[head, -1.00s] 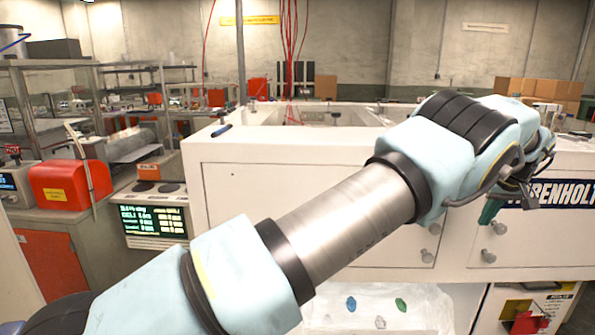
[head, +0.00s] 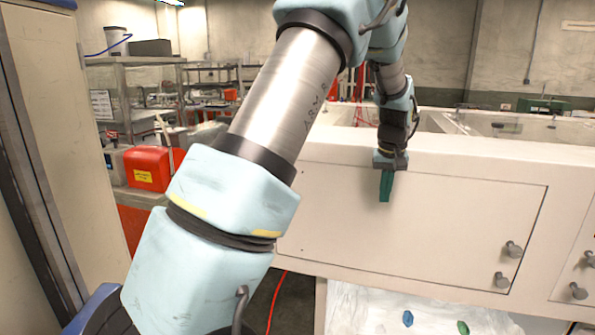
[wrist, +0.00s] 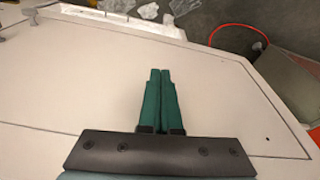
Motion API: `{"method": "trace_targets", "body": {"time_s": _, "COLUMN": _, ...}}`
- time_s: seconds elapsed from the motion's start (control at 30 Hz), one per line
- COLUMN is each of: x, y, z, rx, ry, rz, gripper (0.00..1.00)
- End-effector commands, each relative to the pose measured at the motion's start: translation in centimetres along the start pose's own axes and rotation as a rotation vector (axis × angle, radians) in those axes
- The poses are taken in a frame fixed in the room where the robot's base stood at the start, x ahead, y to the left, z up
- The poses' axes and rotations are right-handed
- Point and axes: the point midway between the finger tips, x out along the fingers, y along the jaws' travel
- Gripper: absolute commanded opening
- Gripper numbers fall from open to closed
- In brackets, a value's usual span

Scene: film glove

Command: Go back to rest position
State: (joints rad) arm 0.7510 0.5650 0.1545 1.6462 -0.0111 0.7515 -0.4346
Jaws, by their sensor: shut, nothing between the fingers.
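My gripper (head: 386,187) hangs pointing down in front of the white cabinet's door panel, near the cabinet's top edge in the head view. Its green fingers are together and hold nothing. In the wrist view the closed fingers (wrist: 159,100) are seen from behind, with the white panel (wrist: 80,75) beyond them. I cannot tell how far the fingertips are from the panel. My arm rises from the lower left and bends over at the top of the head view.
The white cabinet (head: 440,225) with round knobs (head: 514,249) fills the right. Blue and green pieces (head: 407,318) lie on a pale sheet below. A red box (head: 150,167) and shelving stand at left behind my arm. A tall cabinet (head: 35,130) is close at far left. A red cable (head: 275,300) lies on the floor.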

Motion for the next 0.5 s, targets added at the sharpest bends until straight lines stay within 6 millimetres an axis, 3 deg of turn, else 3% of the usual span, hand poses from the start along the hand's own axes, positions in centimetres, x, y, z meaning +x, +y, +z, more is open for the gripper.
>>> {"method": "trace_targets", "body": {"time_s": 0.03, "x": -0.6, "y": -4.2, "z": 1.0, "rx": -0.025, "ry": -0.010, "rz": 0.000, "gripper": 0.00}}
{"method": "trace_targets", "body": {"time_s": 0.2, "x": -1.7, "y": -14.9, "z": 6.9, "rx": -0.058, "ry": -0.031, "rz": 0.000, "gripper": 0.00}}
{"method": "trace_targets", "body": {"time_s": 0.33, "x": -2.5, "y": -21.2, "z": 13.3, "rx": -0.077, "ry": -0.043, "rz": -0.005, "gripper": 0.00}}
{"method": "trace_targets", "body": {"time_s": 0.5, "x": -2.9, "y": -25.6, "z": 20.7, "rx": -0.085, "ry": -0.052, "rz": -0.015, "gripper": 0.00}}
